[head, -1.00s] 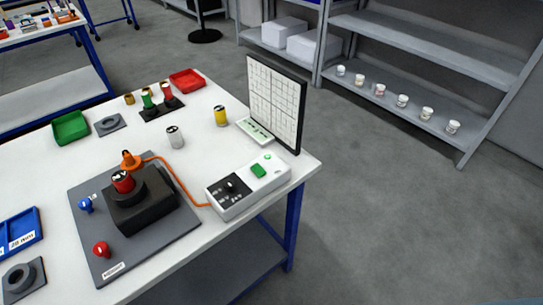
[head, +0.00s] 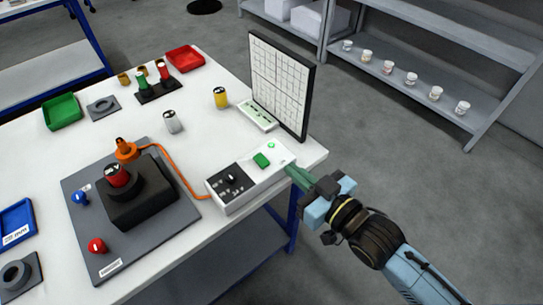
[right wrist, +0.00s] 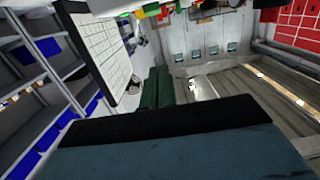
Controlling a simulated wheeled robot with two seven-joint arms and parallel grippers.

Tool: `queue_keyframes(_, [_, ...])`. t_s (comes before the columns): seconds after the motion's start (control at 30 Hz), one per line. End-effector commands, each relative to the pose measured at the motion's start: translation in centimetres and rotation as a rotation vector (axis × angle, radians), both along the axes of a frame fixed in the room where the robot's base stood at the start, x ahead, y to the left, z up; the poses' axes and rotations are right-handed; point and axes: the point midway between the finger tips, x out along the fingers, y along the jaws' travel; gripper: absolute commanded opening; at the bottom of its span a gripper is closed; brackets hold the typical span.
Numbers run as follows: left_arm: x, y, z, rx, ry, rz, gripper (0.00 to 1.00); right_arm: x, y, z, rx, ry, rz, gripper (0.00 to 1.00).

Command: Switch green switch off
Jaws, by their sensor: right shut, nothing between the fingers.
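A white control box (head: 236,192) with a black panel lies near the right edge of the white table. The green switch (head: 261,160) sits on its top, towards the right end. A smaller round green light or button (head: 271,146) is beside it. My right gripper (head: 290,170) comes in from the lower right, its green fingers shut and empty at the right end of the box. In the head view I cannot tell if the fingertips touch the box. The shut fingers (right wrist: 158,87) also show in the right wrist view. My left gripper is not in view.
An orange cable runs from the box to a black fixture (head: 140,200) on a grey plate. A gridded board (head: 280,85) stands upright behind the box. Yellow and silver cylinders, a red tray (head: 185,58) and a green tray (head: 62,111) are farther back.

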Motion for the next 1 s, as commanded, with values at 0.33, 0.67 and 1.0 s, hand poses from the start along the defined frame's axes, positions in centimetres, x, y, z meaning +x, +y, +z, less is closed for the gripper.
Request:
queue_keyframes(0.33, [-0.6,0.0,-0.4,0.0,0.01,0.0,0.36,5.8,4.1,-0.5,0.002,-0.003,-0.003,0.0])
queue_keyframes(0.67, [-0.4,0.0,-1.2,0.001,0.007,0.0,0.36,7.7,5.5,-4.1,-0.003,0.003,-0.003,0.0])
queue_keyframes(1.0, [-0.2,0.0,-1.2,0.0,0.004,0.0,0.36,7.8,5.5,-4.8,-0.002,0.001,-0.003,0.0])
